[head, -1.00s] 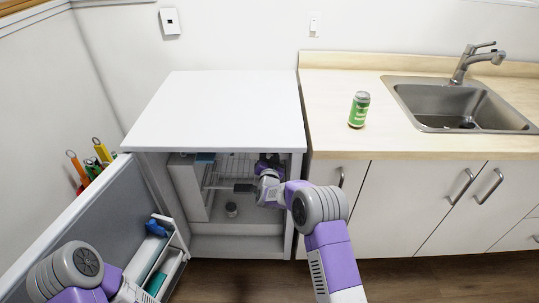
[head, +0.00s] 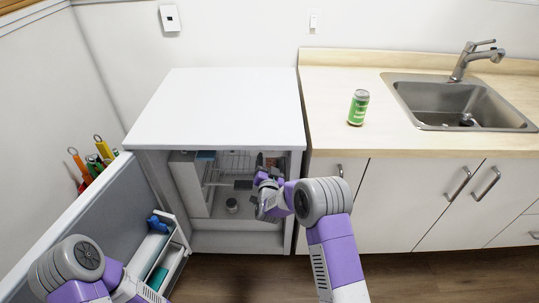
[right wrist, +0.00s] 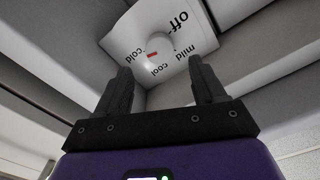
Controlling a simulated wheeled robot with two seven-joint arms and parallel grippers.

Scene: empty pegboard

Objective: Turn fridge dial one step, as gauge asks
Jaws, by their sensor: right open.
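The dial is a white round knob (right wrist: 159,44) with a red mark, on a white plate (right wrist: 192,40) printed off, mild, cool and cold. Its red mark lies on the side towards cold and cool; I cannot tell exactly which it points at. My right gripper (right wrist: 153,84) is open and empty, its fingers apart below the knob in the right wrist view, not visibly touching it. In the head view this gripper (head: 262,178) is inside the open fridge (head: 222,108). I cannot make out a gauge reading. My left gripper is cut off below the picture.
The fridge door (head: 75,215) stands open at left, its shelf holding a blue item (head: 158,224). A dark jar (head: 232,205) sits inside the fridge. The counter (head: 335,100) at right holds a green can (head: 358,107) and a sink (head: 460,103).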

